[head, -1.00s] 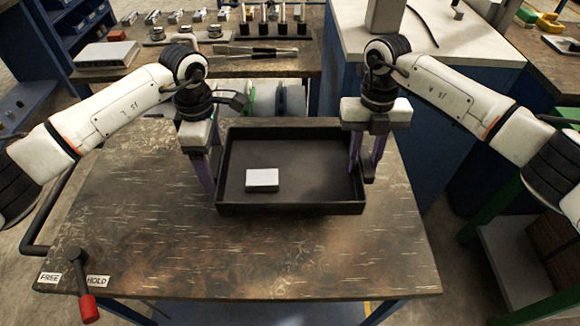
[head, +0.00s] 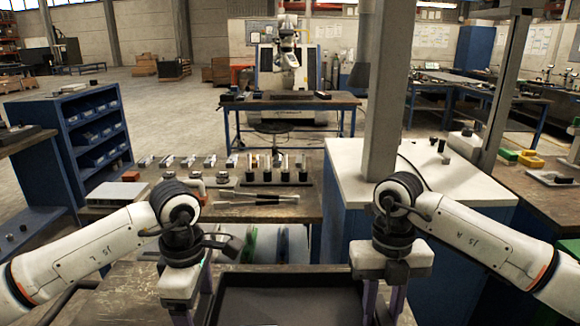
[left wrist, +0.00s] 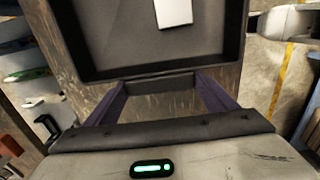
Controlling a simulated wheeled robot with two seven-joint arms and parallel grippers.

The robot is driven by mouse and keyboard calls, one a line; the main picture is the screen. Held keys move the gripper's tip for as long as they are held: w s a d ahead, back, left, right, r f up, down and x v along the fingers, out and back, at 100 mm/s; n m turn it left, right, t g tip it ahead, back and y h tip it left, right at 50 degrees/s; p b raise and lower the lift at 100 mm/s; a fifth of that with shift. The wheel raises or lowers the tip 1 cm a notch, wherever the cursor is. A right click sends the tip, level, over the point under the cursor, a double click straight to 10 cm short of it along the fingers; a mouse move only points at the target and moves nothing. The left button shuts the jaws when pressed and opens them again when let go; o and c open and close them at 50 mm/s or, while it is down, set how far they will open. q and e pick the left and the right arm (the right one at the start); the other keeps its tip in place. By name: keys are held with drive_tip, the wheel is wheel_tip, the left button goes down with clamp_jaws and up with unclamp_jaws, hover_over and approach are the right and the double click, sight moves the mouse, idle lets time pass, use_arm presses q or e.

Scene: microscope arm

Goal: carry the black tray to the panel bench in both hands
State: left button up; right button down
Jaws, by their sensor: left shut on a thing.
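The black tray (head: 290,300) shows only its far part at the bottom edge of the head view, between my two arms. The left wrist view shows its dark floor (left wrist: 115,35) and near wall, with a white block (left wrist: 174,12) lying inside. My left gripper (head: 195,308) is shut on the tray's left wall; its purple fingers reach the wall in the left wrist view. My right gripper (head: 383,305) is at the tray's right side, fingers pointing down. Its fingertips are cut off by the frame, so its grip cannot be judged. I cannot tell which bench is the panel bench.
The worn bench top (head: 105,297) lies under the tray. Ahead stands a bench (head: 150,212) with several small parts and tools. A white-topped blue cabinet (head: 440,175) with a grey post is right of it. Another table (head: 290,104) stands farther back, with open floor to its left.

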use_arm(q)
drive_tip(key=shift+s+r, duration=0.8)
drive_tip(key=shift+r, duration=0.35)
drive_tip(key=shift+s+r, duration=0.75)
drive_tip(key=shift+r, duration=0.4)
drive_tip(key=shift+s+r, duration=0.8)
drive_tip(key=shift+r, duration=0.35)
use_arm(e)
drive_tip(key=shift+s+r, duration=0.8)
drive_tip(key=shift+r, duration=0.35)
drive_tip(key=shift+s+r, duration=0.8)
drive_tip(key=shift+r, duration=0.35)
drive_tip(key=shift+s+r, duration=0.8)
drive_tip(key=shift+r, duration=0.35)
drive_tip(key=shift+a, duration=0.1)
